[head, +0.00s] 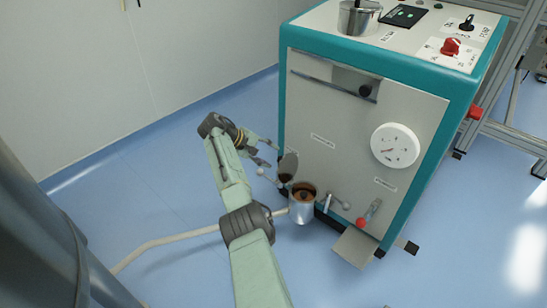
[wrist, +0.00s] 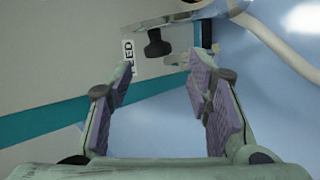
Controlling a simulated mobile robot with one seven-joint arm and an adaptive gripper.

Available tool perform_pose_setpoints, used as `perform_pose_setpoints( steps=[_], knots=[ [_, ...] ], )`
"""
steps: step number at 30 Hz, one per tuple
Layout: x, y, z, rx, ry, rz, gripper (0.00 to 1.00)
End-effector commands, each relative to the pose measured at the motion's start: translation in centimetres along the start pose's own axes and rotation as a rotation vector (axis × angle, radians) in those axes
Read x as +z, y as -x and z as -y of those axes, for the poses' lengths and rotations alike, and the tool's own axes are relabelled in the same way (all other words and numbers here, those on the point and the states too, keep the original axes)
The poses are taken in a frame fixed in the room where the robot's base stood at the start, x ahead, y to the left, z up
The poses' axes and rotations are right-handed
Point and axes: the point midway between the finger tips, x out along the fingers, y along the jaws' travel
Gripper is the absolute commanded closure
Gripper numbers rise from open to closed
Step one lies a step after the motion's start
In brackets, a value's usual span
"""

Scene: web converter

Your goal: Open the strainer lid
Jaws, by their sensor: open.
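The strainer (head: 302,212) is a small metal cup low on the front of the machine in the head view. Its top is uncovered and a brown inside shows. A grey round lid (head: 289,163) stands tilted up at the cup's left rim, with a dark knob (head: 285,178) low on it. In the wrist view, a metal edge that looks like the lid (wrist: 180,17) is at the top, with a black knob (wrist: 158,45) below it. My gripper (head: 267,157) is open and empty, left of the lid and apart from it. Its spread fingers also show in the wrist view (wrist: 162,72).
The teal-edged machine (head: 330,125) fills the right, with a white gauge (head: 395,146) and a red-handled valve (head: 370,214) on its front. A pale hose (head: 165,239) runs left along the floor from the strainer.

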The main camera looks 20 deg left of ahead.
Motion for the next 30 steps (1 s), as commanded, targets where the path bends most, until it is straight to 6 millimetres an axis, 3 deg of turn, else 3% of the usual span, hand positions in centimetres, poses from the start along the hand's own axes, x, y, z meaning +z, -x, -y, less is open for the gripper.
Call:
perform_pose_setpoints(
  steps=[6,12,30],
  knots=[
    [-0.1,4.9,0.0,0.001,0.001,-0.004,0.54],
    [-0.1,7.6,0.1,0.0,0.001,-0.002,0.54],
    [0.0,8.4,0.1,0.0,0.001,-0.001,0.54]
  ],
)
